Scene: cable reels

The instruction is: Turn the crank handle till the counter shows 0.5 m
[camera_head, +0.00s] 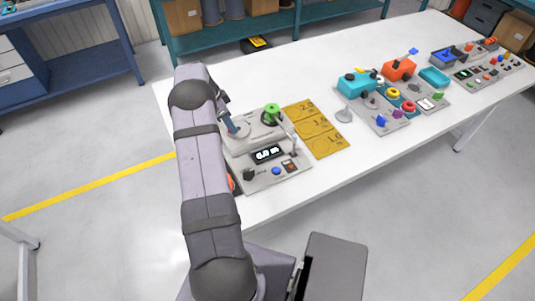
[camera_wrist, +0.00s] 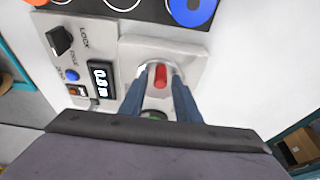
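The counter (camera_head: 268,153) is a black display with white digits on the grey reel machine (camera_head: 258,182). In the wrist view the counter (camera_wrist: 100,79) seems to read 0.8 m, but the digits are small. A red grip (camera_wrist: 160,76), apparently the crank handle's, stands between the tips of my gripper's blue fingers (camera_wrist: 159,82). The fingers are apart, with narrow gaps seeming to show beside the grip. In the head view my gripper (camera_head: 229,123) is at the machine's left side, partly hidden by my arm. A green part (camera_head: 271,113) is at the machine's back.
A black lock knob (camera_wrist: 59,40), a blue button (camera_wrist: 71,75) and a small switch (camera_wrist: 77,91) lie beside the counter. Yellow cards (camera_head: 327,142) lie right of the machine. Other devices (camera_head: 355,84) stand farther right on the white table (camera_head: 265,70).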

